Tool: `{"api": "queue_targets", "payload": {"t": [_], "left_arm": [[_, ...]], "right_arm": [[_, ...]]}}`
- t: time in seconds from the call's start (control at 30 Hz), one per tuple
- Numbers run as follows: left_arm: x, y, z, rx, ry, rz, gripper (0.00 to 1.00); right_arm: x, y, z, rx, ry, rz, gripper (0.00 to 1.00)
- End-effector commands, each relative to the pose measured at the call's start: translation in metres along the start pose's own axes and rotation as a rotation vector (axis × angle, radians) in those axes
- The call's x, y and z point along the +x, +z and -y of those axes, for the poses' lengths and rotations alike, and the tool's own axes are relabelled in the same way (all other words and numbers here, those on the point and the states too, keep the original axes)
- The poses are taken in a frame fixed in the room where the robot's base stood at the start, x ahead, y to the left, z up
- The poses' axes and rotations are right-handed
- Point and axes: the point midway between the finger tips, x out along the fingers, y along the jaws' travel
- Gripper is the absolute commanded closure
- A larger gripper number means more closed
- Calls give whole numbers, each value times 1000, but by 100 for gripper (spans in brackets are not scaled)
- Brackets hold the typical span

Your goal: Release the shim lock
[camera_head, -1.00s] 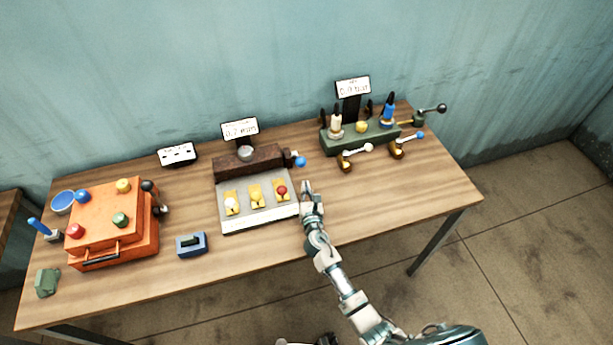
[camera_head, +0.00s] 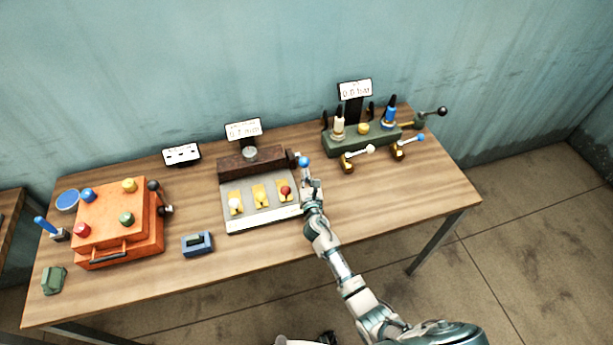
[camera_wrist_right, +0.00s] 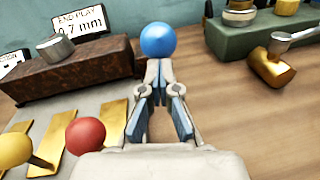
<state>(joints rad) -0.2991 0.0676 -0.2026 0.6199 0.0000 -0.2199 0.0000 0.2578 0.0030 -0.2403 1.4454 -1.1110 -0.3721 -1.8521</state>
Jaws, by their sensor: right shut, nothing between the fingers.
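A brown block (camera_head: 237,164) lies along the back of a grey plate (camera_head: 262,215) in the middle of the table. A blue ball knob (camera_head: 303,162) stands at the block's right end; I take it to be the shim lock's handle. It also shows in the right wrist view (camera_wrist_right: 157,40). My right gripper (camera_head: 309,184) is just in front of the knob. In the wrist view its fingertips (camera_wrist_right: 160,72) are shut together with nothing between them, and overlap the knob's lower edge; whether they touch it I cannot tell.
Yellow strips with white, yellow and red knobs (camera_head: 286,190) lie on the plate, left of my gripper. A sign reading 0.7 mm (camera_wrist_right: 79,24) stands behind the block. A green fixture (camera_head: 345,142) with levers is to the right. An orange box (camera_head: 118,225) is far left.

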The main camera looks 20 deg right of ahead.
Motion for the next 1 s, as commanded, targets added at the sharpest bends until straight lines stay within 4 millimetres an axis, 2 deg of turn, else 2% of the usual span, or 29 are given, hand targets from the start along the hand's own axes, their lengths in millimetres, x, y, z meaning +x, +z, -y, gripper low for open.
{"api": "queue_targets", "payload": {"t": [0.3,0.5,0.8,1.0], "left_arm": [[-31,-2,15,4,-18,-1,60],[-47,-4,16,3,-19,-2,60],[-57,-7,8,0,-9,-4,60],[-60,-7,8,1,-9,-4,60]], "right_arm": [[14,36,-4,1,2,5,100],[32,58,-7,2,1,5,100],[60,80,-16,0,-1,5,100],[73,88,-19,1,0,4,100]]}}
